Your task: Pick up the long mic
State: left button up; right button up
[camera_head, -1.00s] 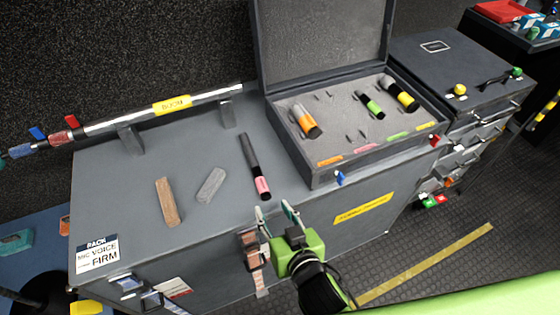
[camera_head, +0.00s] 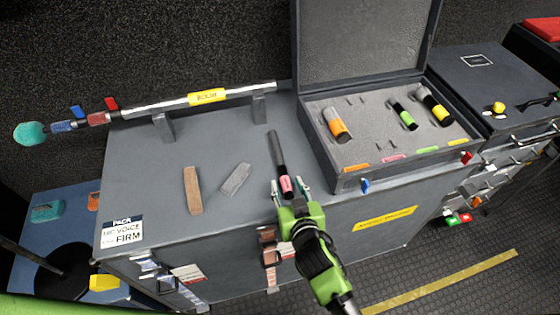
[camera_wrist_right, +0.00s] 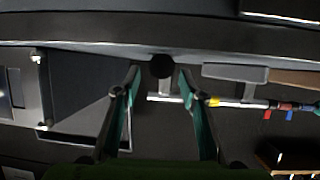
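The long mic, a thin black stick with a pink band near its front end (camera_head: 278,152), lies on the grey case top (camera_head: 225,215) left of the open mic case. My right gripper (camera_head: 290,188) is open at the mic's pink end, one finger on each side. In the right wrist view the mic's dark round end (camera_wrist_right: 161,67) shows between the open fingers (camera_wrist_right: 163,88), a little beyond their tips. I cannot tell whether a finger touches it. My left gripper is not in view.
The open foam-lined case (camera_head: 357,178) with several short mics stands right of the long mic. A brown block (camera_head: 193,190) and a grey block (camera_head: 236,180) lie to its left. A boom pole (camera_head: 240,93) rests on stands behind.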

aim_at(286, 181)
jog(key=shift+x, duration=1.8)
grip_shut()
jog(key=shift+r, duration=0.1)
